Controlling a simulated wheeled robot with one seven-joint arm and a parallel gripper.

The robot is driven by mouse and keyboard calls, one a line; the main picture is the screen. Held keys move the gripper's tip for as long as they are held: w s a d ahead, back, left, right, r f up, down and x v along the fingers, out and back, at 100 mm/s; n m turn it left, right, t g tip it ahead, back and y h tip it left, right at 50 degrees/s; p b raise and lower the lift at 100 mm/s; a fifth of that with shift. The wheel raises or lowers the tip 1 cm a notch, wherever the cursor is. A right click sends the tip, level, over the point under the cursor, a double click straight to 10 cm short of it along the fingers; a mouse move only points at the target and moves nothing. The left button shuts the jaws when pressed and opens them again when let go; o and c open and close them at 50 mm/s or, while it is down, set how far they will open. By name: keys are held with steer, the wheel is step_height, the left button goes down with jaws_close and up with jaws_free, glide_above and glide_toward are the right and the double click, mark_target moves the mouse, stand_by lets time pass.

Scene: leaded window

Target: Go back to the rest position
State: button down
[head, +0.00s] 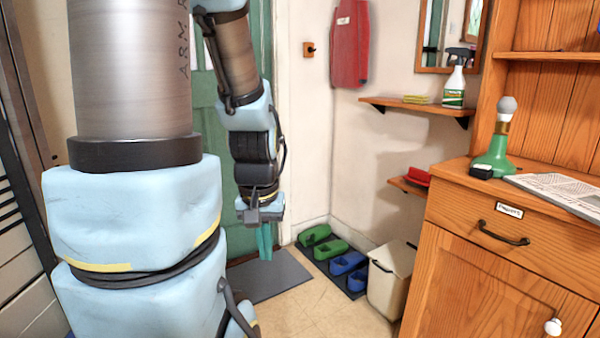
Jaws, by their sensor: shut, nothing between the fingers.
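My gripper (264,238) hangs at the end of my arm, pointing down in front of the green door. Its fingers are together and hold nothing that I can see. It is in the air above the dark doormat, apart from the furniture. My arm fills much of the left side of the head view and hides part of the door.
A wooden dresser (500,262) with a green lamp (495,155) stands at the right. A cream bin (389,282), green shoes (315,236) and blue shoes (347,263) line the wall. A wall shelf (420,106) holds a spray bottle (454,88). Tiled floor (325,315) is clear in front.

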step_height(320, 180, up, 13)
steer(key=p, duration=1.1)
steer(key=shift+d+r+p, duration=0.1)
steer(key=shift+p, duration=0.2)
